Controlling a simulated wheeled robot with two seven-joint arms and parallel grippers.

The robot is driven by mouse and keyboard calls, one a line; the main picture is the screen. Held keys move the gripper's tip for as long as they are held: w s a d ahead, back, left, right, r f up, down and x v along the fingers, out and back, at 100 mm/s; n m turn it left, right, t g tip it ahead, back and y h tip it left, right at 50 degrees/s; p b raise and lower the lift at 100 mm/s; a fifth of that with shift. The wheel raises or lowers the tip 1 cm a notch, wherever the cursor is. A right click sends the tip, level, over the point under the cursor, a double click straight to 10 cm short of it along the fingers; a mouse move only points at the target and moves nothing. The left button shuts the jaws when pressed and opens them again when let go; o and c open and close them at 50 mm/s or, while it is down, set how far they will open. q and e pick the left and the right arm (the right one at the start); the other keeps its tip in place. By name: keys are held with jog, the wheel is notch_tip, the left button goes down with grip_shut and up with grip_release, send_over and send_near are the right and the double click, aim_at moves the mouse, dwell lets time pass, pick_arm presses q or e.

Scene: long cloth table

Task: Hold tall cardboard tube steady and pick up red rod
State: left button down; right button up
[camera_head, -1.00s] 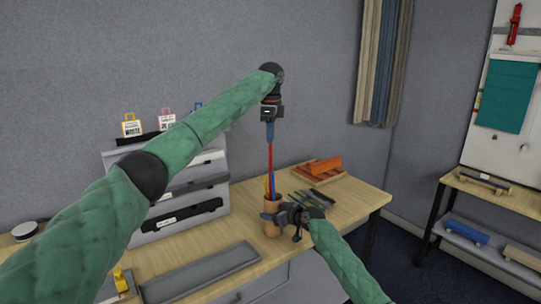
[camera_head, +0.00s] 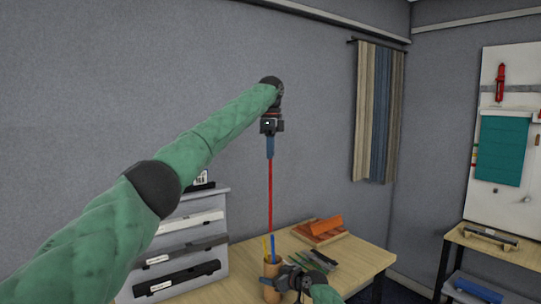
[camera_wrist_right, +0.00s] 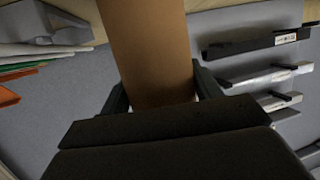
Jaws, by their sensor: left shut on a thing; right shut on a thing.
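The tall cardboard tube (camera_head: 271,268) stands upright on the table at lower middle of the head view. My right gripper (camera_head: 284,281) is shut on it from the right side. In the right wrist view the brown tube (camera_wrist_right: 150,50) lies between the two dark fingers. My left gripper (camera_head: 270,148) points down above the tube, shut on the top of the red rod (camera_head: 270,195). The rod hangs upright over the tube; its lower end is near the tube's mouth, and I cannot tell if it is clear.
Several thin dark and green items lie beside the tube. A grey tiered rack (camera_head: 185,245) stands left, behind my left arm.

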jog(key=o, duration=1.1)
jog(key=shift+c, duration=0.2)
